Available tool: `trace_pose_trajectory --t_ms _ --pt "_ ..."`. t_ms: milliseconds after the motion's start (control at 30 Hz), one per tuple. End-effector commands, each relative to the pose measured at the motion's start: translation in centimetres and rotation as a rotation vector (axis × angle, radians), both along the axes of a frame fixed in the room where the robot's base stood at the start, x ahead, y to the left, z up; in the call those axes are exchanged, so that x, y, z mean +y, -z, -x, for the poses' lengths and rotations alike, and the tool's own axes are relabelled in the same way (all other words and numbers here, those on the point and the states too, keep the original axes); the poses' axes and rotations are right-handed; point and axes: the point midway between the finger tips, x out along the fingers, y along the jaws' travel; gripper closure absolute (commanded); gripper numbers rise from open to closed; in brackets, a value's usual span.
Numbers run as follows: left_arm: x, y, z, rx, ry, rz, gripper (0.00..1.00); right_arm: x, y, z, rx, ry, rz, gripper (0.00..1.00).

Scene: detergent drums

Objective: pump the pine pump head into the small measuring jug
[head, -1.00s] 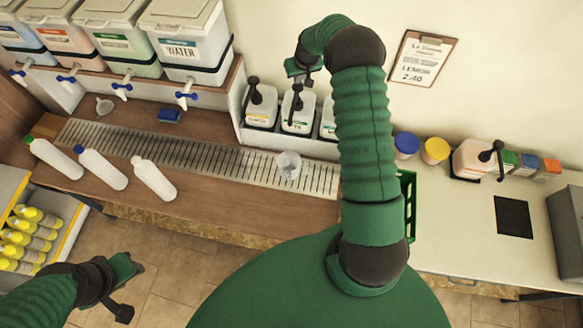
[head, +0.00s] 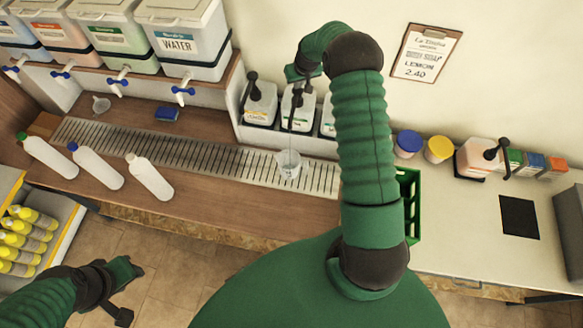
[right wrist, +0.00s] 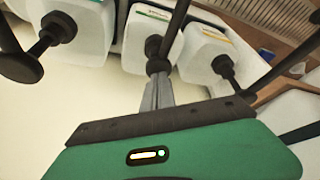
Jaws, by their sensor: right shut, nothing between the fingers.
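The pine drum (head: 299,113) is the middle of three white pump drums at the back; its black pump head (right wrist: 155,45) shows in the right wrist view. My right gripper (right wrist: 157,72) is shut and empty, its fingertips at the top of this pump head; whether they touch it is hard to tell. In the head view the right gripper (head: 298,74) is above the drum. The small clear measuring jug (head: 288,164) stands on the slatted drip grate in front. A thin dark line runs from the pump down to the jug. My left gripper (head: 122,285) is low at the left, away from everything.
A lemon drum (head: 261,108) stands left of the pine drum, another drum (head: 328,120) to its right. A green crate (head: 410,205) is right of the grate (head: 215,158). A blue sponge (head: 167,114) lies behind the grate.

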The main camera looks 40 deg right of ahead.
Motion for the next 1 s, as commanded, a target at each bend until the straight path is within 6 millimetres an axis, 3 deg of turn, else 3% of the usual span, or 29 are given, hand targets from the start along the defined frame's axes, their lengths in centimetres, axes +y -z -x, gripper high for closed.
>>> trace_pose_trajectory --t_ms 167,600,1000 --pt "0.0 -0.5 0.0 0.0 0.0 0.0 0.64 0.2 -0.5 0.1 0.005 -0.001 -0.004 1.0" --pt "0.0 -2.9 0.0 -0.001 0.0 0.0 0.64 0.1 -5.1 0.1 0.003 0.0 -0.002 1.0" --pt "0.0 -2.7 0.0 0.0 0.0 0.0 0.64 0.1 -5.1 0.1 0.002 0.0 -0.002 1.0"
